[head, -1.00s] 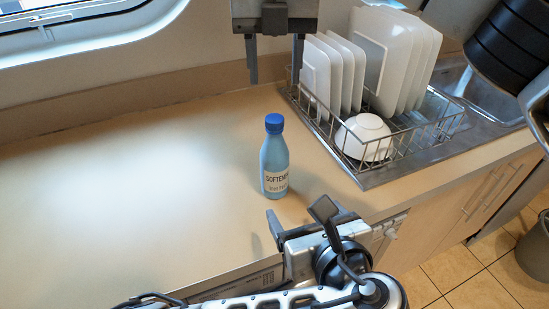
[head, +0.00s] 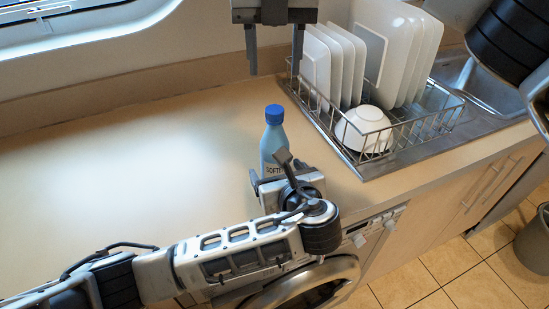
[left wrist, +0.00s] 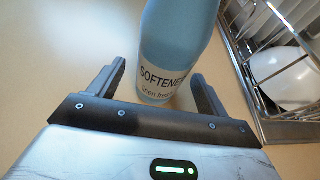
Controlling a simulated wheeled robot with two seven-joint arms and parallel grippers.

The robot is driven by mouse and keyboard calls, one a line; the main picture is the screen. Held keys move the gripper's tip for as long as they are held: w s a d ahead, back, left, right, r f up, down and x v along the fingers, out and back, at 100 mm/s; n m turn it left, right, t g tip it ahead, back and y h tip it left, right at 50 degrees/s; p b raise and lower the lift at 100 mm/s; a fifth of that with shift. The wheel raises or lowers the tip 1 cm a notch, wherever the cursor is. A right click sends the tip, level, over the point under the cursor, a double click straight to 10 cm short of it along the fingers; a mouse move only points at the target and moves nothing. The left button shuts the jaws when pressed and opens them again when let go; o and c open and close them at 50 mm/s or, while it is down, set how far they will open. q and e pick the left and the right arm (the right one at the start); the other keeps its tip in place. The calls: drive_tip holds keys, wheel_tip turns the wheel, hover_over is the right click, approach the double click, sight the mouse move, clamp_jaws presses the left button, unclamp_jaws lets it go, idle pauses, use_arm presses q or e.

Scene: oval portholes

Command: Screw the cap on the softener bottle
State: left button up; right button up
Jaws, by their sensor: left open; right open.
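The light blue softener bottle (head: 273,143) stands upright on the counter in the head view, its lower part hidden behind my left gripper. The blue cap (head: 274,113) sits on the bottle's top; how tight it is I cannot tell. My left gripper (head: 268,172) is open, low at the bottle's near side. In the left wrist view the bottle (left wrist: 172,50) stands just ahead of and partly between my left fingers (left wrist: 158,85); contact is not clear. My right gripper (head: 275,70) is open and empty, pointing down, above and behind the bottle.
A wire dish rack (head: 402,138) with several white plates (head: 345,62) and a white bowl (head: 364,130) stands right of the bottle, beside the sink (head: 490,88). The counter (head: 120,150) to the left is clear. A washing machine (head: 345,268) is under the counter front.

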sight(275, 109)
use_arm(q)
drive_tip(key=shift+x, duration=1.3)
clamp_jaws()
use_arm(e)
drive_tip(key=n, duration=0.4)
drive_tip(key=shift+n, duration=0.3)
drive_tip(key=shift+f, duration=0.1)
drive_tip(key=shift+f, duration=3.95)
